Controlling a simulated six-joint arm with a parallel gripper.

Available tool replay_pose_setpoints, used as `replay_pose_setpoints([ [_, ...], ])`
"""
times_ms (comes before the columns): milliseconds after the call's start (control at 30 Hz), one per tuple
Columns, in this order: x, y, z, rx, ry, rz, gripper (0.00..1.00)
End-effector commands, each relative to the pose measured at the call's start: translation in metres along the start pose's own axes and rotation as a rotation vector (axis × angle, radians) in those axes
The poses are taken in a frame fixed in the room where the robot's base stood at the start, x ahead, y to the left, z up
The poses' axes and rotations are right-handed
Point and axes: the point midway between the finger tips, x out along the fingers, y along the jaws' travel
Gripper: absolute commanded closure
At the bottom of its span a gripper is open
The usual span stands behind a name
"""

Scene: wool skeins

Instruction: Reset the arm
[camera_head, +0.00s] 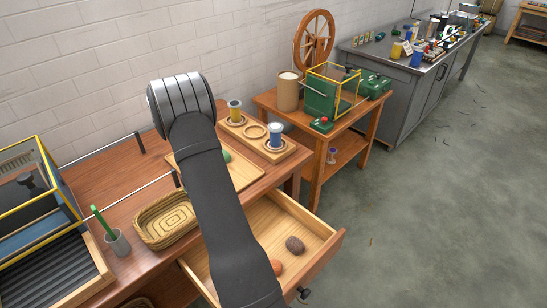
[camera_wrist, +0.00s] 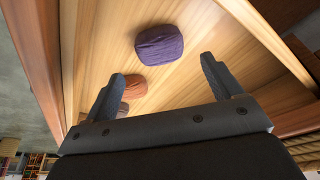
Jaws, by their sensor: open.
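My gripper (camera_wrist: 162,66) is open and empty in the wrist view, its two dark fingers spread above the inside of a wooden drawer (camera_wrist: 185,82). A purple skein (camera_wrist: 159,43) lies on the drawer floor beyond the fingertips. An orange skein (camera_wrist: 134,86) and part of a brownish one (camera_wrist: 123,109) lie near the left finger. In the head view the open drawer (camera_head: 325,246) holds a dark skein (camera_head: 295,244) and an orange one (camera_head: 276,267). My dark arm crosses the drawer and table there, and my gripper's fingers do not show.
On the wooden table stand a woven basket (camera_head: 167,219), a grey cup (camera_head: 118,242) with a green stick, a yellow-framed device (camera_head: 60,180) and a spool stand (camera_head: 262,150). A green skein (camera_head: 226,155) shows beside my arm.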

Motion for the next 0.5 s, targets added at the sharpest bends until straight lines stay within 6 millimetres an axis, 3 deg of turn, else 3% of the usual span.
replay_pose_setpoints([
  [500, 0.059, 0.000, 0.001, 0.002, -0.003, 0.000, 0.16],
])
